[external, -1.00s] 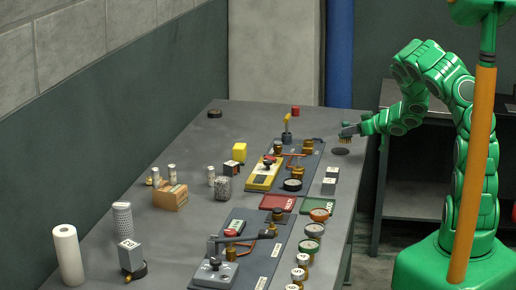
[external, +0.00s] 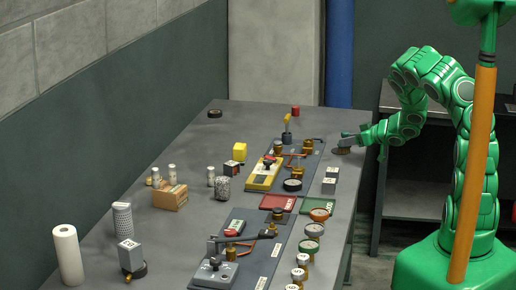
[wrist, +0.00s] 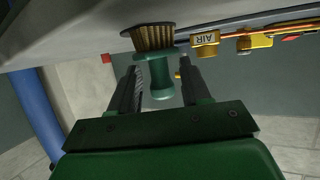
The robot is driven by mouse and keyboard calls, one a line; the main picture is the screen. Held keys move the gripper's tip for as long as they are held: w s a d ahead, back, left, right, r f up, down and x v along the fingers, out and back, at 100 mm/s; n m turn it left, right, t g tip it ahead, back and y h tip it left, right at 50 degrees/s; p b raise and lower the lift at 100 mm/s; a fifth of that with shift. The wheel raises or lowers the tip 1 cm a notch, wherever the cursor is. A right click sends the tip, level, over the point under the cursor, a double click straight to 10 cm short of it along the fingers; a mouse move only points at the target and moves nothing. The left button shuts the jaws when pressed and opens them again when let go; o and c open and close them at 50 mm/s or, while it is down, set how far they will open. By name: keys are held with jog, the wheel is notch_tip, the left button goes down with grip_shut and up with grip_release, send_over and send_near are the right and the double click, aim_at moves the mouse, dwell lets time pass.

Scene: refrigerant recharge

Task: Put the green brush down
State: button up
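The green brush (wrist: 160,78) has a short green handle and tan bristles. In the wrist view it sits between the two dark fingers of my gripper (wrist: 160,65). The fingertips meet the sides of its wide head, with gaps beside the narrower handle, so my gripper looks shut on the head. The bristles face the table surface. In the external view my gripper (external: 346,141) is low over the table's right edge, with the brush at the dark round spot (external: 341,150). Whether the bristles touch it is hard to tell.
The grey table (external: 190,235) has a panel with brass fittings and an orange pipe (external: 293,154) left of my gripper. A grey labelled block (external: 329,186) and a black round cap (external: 292,185) are nearby. The table's far end is mostly clear.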

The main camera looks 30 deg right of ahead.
jog(key=shift+o, duration=0.2)
jog(key=shift+r, duration=0.15)
jog(key=shift+s+d+r, duration=0.15)
jog(key=shift+s, duration=0.15)
jog(key=v, duration=1.1)
jog(key=shift+s, duration=0.1)
